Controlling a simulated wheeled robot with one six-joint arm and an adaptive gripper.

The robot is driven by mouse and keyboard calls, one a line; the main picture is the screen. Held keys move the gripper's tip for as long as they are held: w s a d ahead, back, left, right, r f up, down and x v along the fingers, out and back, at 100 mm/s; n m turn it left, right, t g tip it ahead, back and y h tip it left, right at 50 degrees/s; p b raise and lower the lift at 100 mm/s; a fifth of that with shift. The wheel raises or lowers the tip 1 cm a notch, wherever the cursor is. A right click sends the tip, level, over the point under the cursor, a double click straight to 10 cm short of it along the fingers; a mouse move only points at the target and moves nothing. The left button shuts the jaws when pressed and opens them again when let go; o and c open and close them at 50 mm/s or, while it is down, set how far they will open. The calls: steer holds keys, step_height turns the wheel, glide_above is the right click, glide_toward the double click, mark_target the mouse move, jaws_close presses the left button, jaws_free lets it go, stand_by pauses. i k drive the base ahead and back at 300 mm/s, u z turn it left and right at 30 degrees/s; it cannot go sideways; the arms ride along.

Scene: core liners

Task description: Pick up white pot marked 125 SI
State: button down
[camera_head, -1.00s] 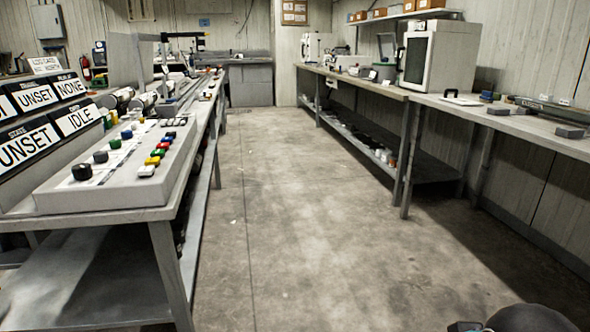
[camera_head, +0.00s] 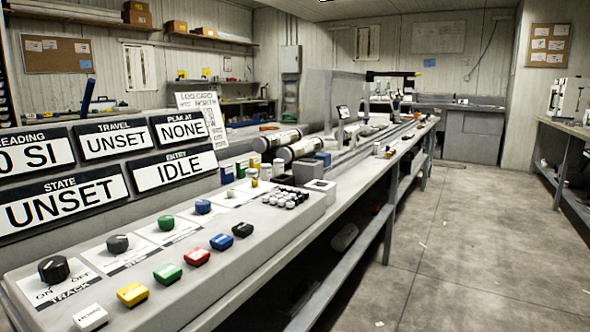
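No pot with a readable 125 SI mark shows. A cluster of small pots stands on the left bench behind the control console. My gripper is not in view.
The long bench carries a sloped console (camera_head: 150,265) with knobs and coloured buttons. Sign panels (camera_head: 115,140) stand behind it. Two pale cylinders (camera_head: 300,148) lie beyond the pots.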

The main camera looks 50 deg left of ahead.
mark_target(266, 168)
steer(key=u, duration=0.2)
steer(key=i, duration=1.85)
steer(key=u, duration=1.15)
steer(key=i, duration=1.05)
steer(key=u, duration=1.8)
steer(key=i, duration=0.7)
steer(key=u, duration=0.45)
